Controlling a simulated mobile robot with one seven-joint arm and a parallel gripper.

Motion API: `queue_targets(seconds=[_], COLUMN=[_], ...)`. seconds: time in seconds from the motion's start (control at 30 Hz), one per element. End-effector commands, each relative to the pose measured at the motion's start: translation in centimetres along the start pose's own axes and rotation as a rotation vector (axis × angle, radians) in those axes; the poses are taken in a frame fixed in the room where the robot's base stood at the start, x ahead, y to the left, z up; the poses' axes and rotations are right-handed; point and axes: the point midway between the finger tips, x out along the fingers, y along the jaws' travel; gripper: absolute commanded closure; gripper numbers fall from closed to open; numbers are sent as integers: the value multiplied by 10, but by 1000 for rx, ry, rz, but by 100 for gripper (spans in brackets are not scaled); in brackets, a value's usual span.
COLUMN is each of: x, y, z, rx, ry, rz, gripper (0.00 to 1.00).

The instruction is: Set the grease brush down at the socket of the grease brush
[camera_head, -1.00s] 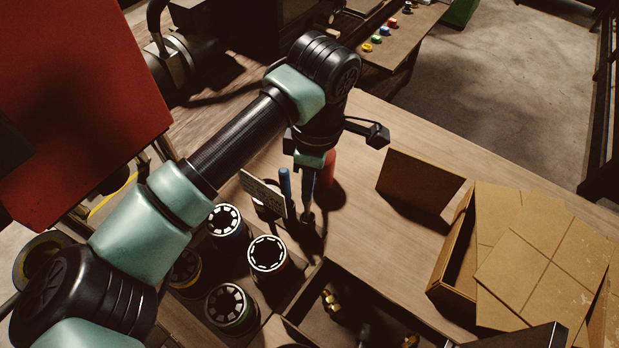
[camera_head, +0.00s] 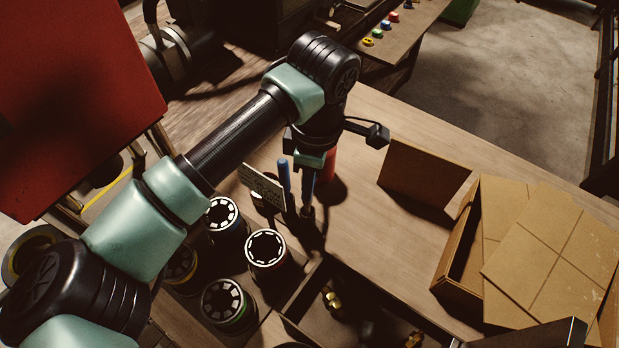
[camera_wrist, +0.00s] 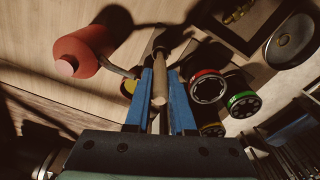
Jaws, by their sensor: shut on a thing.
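My gripper (camera_wrist: 162,95) is shut on the grease brush (camera_wrist: 160,84), whose pale handle runs between the two blue fingers. Its dark end points away from the wrist, towards the wooden bench top. In the head view, my gripper (camera_head: 307,192) points down over the bench, beside a pale card (camera_head: 262,187) and an upright blue thing (camera_head: 284,176). A dark tip shows just below the fingers. I cannot tell whether it touches the bench. I cannot make out the brush's socket for certain in either view.
A red bottle (camera_wrist: 82,52) stands close by. Several dark cylinders with notched tops, one of them nearest (camera_head: 266,248), stand in front, beside an open tray (camera_head: 309,284) with brass fittings. Cardboard (camera_head: 424,178) and an open box (camera_head: 455,245) are at right. Bare bench lies behind the gripper.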

Motion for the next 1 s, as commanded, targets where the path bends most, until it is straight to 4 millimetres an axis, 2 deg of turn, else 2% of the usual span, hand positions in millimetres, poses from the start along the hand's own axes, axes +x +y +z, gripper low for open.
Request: queue_targets(seconds=[0.2,0.23,0.4,0.43,0.77,0.87,1.0], x=[5,5,4,4,2,-8,-33], y=[0,0,0,0,0,1,1], z=[0,0,0,0,0,0,-1], rx=[0,0,0,0,0,0,0], ry=[0,-1,-1,-1,0,2,4], rz=[0,0,0,0,0,4,6], gripper=[100,76,45,43,43,43,43])
